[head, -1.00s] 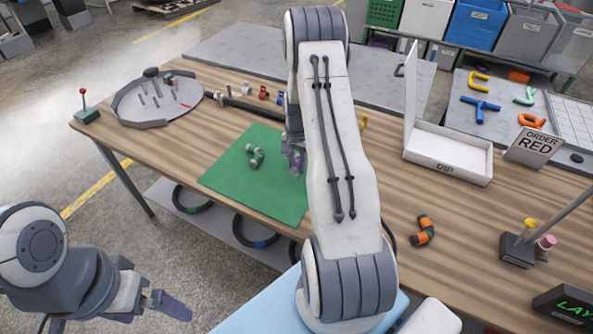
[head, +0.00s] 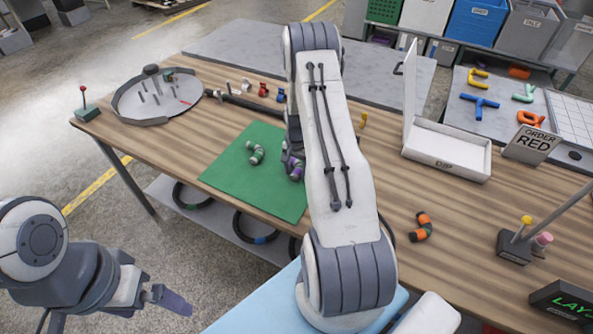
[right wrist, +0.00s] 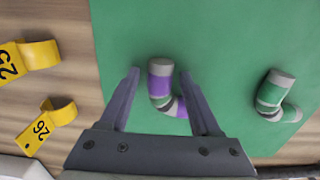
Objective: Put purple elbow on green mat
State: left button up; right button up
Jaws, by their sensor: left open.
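The purple elbow (head: 295,169), purple with grey ends, lies on the right part of the green mat (head: 232,185). In the right wrist view the purple elbow (right wrist: 160,82) is between the fingers of my right gripper (right wrist: 159,74), with green showing on both sides of it. That gripper is open. In the head view my right arm hides part of the mat's right side, and my right gripper (head: 291,150) is partly hidden. My left gripper (head: 172,298) is open and empty, off the table at the lower left.
A green-and-grey elbow (head: 256,152) lies on the mat left of the purple one. Yellow numbered tags (right wrist: 46,124) lie beside the mat. An orange-and-black elbow (head: 421,227) and a white box (head: 447,157) are on the right. A round grey tray (head: 140,118) stands far left.

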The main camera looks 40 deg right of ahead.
aim_at(297, 171)
jog(key=shift+r, duration=0.25)
notch_tip(297, 171, up, 11)
jog(key=b, duration=0.2)
jog(key=s+a+r+n, duration=0.1)
jog(key=a+r+n, duration=0.25)
jog(key=a, duration=0.55)
jog(key=s+a+r+n, duration=0.2)
jog(key=a+r+n, duration=0.15)
jog(key=a, duration=0.55)
jog(key=s+a+r+n, duration=0.1)
jog(key=a+r+n, duration=0.25)
jog(key=a, duration=0.55)
jog(key=s+a+r+n, duration=0.1)
jog(key=s+a+n, duration=0.4)
jog(key=s, duration=0.5)
jog(key=s+a+r+n, duration=0.2)
jog(key=s+a+n, duration=0.3)
jog(key=s, duration=0.5)
jog(key=shift+s+a+r+y, duration=0.25)
jog(key=shift+s+a+y, duration=0.15)
